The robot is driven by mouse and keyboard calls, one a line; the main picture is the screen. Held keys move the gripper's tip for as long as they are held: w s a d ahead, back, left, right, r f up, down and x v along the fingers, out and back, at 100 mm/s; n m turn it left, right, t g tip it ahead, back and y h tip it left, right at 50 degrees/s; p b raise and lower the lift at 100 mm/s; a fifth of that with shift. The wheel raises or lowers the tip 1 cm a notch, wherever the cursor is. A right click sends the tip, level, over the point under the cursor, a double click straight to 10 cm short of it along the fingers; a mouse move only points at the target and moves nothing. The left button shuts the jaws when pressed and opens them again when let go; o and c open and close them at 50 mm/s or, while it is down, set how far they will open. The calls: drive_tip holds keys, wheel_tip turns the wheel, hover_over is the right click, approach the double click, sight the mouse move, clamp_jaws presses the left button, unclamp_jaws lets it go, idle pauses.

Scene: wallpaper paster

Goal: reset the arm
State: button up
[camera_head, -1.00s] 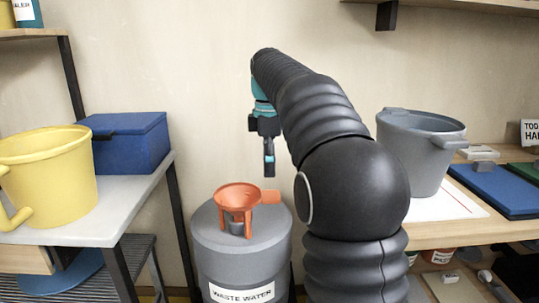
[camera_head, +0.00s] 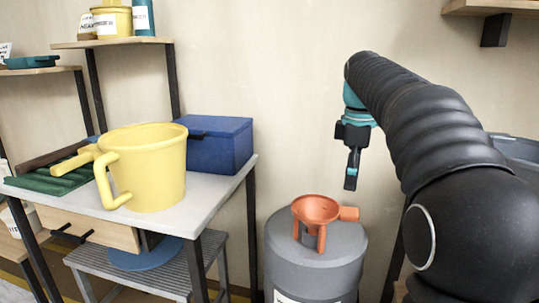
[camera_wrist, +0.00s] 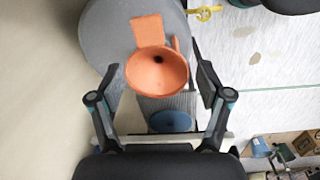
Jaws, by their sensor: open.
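My arm reaches up and forward on the right of the head view, and my gripper (camera_head: 351,182) points down, empty, above and to the right of an orange funnel (camera_head: 317,209). The funnel stands on top of a grey waste drum (camera_head: 312,262). In the wrist view my gripper (camera_wrist: 162,75) shows its two fingers wide apart. The orange funnel (camera_wrist: 156,73) appears between them, lower down and apart from them. The grey drum (camera_wrist: 105,40) lies beneath the funnel.
A light table (camera_head: 215,190) on the left bears a yellow bucket (camera_head: 150,170), a blue box (camera_head: 222,145) and a green tray (camera_head: 50,181). A grey step stool (camera_head: 165,275) stands below. A grey bucket (camera_head: 520,150) is partly hidden behind my arm.

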drive_tip(key=s+a+f+m+t, duration=0.2)
drive_tip(key=s+f+m, duration=0.4)
drive_tip(key=s, duration=0.7)
drive_tip(key=s+a+f+m+t, duration=0.3)
drive_tip(key=s+f+m, duration=0.4)
drive_tip(key=s+f, duration=0.4)
drive_tip(key=shift+s+a, duration=0.7)
drive_tip(key=shift+s, duration=0.3)
